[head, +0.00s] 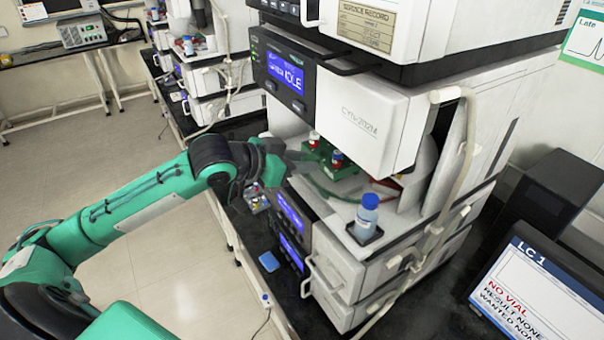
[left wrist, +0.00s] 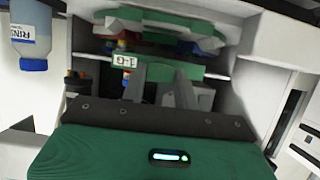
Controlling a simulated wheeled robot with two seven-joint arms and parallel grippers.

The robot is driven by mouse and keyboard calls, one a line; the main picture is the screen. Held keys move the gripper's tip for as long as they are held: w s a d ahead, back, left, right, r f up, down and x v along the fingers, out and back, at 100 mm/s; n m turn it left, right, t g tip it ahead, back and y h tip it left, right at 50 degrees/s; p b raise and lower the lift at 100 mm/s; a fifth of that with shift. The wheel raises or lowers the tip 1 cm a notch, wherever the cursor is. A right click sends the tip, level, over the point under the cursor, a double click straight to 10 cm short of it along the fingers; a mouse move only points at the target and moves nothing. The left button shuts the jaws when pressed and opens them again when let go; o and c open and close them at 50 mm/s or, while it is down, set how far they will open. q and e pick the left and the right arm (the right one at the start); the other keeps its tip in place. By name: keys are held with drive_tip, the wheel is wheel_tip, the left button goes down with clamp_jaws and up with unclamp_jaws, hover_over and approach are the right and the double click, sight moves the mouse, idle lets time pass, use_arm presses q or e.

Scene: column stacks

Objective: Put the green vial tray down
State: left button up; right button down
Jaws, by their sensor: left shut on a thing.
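The green vial tray (head: 322,163) is inside the open bay of the white instrument. My left gripper (head: 292,158) reaches in from the left and is shut on the tray's near side. In the left wrist view, both fingers (left wrist: 163,78) meet the tray's green front (left wrist: 160,70), which has a "1-G" label. Whether the tray touches the bay floor cannot be told. My right gripper is not in view.
A blue rinse bottle (head: 367,213) stands on the instrument's front ledge, right of the tray. Bay walls and the overhanging white module (head: 345,118) are close around the gripper. A screen (head: 540,290) at the right reads "NO VIAL". A blue item (head: 269,262) lies on the dark bench.

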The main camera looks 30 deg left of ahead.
use_arm(q)
drive_tip(key=shift+f, duration=0.4)
wheel_tip(320, 180, down, 2)
drive_tip(key=shift+f+p, duration=0.1)
drive_tip(key=shift+p, duration=0.3)
drive_tip(key=shift+f, duration=0.5)
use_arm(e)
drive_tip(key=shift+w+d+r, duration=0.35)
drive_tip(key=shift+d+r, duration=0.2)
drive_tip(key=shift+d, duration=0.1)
use_arm(q)
drive_tip(key=shift+f, duration=0.2)
drive_tip(key=o, duration=1)
drive_tip(key=shift+r, duration=0.15)
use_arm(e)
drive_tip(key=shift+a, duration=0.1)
